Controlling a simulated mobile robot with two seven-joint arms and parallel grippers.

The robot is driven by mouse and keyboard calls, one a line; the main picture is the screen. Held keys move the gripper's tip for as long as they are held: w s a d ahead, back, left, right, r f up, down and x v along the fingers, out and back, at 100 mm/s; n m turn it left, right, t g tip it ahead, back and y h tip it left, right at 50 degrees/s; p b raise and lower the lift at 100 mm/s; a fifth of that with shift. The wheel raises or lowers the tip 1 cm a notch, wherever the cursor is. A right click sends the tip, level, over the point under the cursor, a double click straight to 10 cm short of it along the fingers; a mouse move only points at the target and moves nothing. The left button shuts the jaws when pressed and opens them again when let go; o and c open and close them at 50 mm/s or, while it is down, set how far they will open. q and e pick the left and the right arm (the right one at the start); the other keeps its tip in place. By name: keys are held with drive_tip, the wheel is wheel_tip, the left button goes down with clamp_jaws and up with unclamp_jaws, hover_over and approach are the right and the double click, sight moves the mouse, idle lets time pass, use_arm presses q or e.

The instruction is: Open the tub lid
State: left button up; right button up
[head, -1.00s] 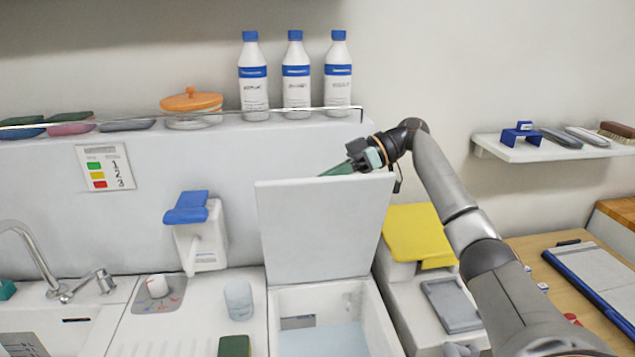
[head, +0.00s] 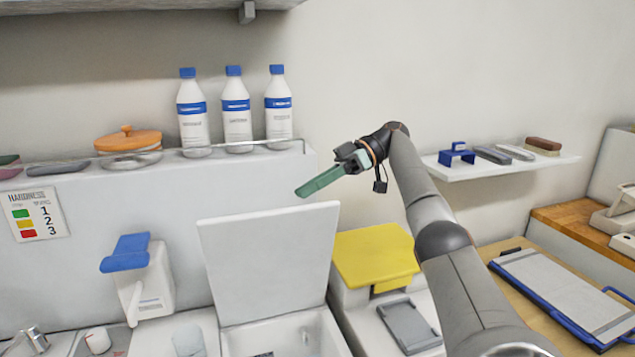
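The white tub lid (head: 268,255) stands raised, close to upright, at the back of the white tub (head: 335,340). The tub's opening shows in front of it, cut off by the bottom edge of the picture. My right gripper (head: 304,191) is just above the lid's top edge, its green fingers pointing left and slightly down. It appears clear of the lid. The fingers overlap from this side, so their gap is hidden, and I see nothing held. My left gripper is not in view.
Several bottles, including one at the right (head: 279,115), and an orange-lidded dish (head: 128,140) stand on the railed ledge behind. A blue-topped dispenser (head: 150,290) is left of the lid. A yellow-lidded bin (head: 375,258) is at right, below a wall shelf (head: 500,168).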

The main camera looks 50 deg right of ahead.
drive_tip(key=shift+v, duration=0.9)
drive_tip(key=shift+w, duration=0.1)
